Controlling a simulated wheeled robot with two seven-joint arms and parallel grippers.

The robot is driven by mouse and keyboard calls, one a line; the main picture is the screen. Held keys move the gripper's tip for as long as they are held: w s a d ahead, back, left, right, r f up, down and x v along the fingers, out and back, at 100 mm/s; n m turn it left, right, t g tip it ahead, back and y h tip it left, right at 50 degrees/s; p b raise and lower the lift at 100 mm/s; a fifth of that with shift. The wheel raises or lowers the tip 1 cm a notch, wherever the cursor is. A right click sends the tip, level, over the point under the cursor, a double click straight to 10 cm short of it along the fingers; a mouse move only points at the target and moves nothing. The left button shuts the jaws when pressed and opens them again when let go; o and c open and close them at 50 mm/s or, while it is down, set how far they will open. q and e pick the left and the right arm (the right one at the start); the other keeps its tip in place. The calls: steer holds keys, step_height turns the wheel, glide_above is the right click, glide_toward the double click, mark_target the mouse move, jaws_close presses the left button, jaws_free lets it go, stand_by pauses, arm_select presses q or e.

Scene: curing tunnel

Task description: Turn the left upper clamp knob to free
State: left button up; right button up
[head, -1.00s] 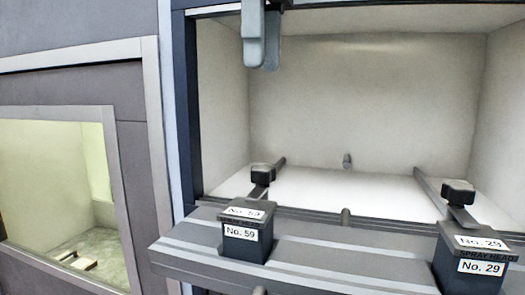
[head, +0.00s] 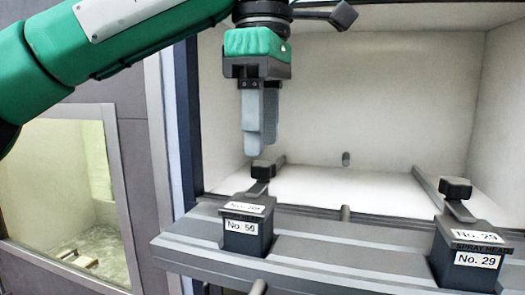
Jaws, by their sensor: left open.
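A dark knob (head: 263,168) sits at the left, on a dark bar (head: 258,188) that runs into the white chamber. A matching knob (head: 455,187) sits on the right bar. I cannot tell from this view whether either is the left upper clamp knob, or how it is turned. My left gripper (head: 260,150) comes down from the top with its grey fingers pointing down. It is open and empty. Its tips appear just above the left knob in the picture; the gap in depth is unclear. My right gripper is not in view.
A dark block (head: 247,238) labelled No. 59 and another (head: 466,258) labelled No. 29 stand on the grey ledge (head: 330,250) in front. The chamber's middle is clear. A lit window (head: 70,190) is at the left.

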mark_target(263, 163)
arm_select(q)
steer(key=shift+f, duration=1.6)
steer(key=c, duration=1)
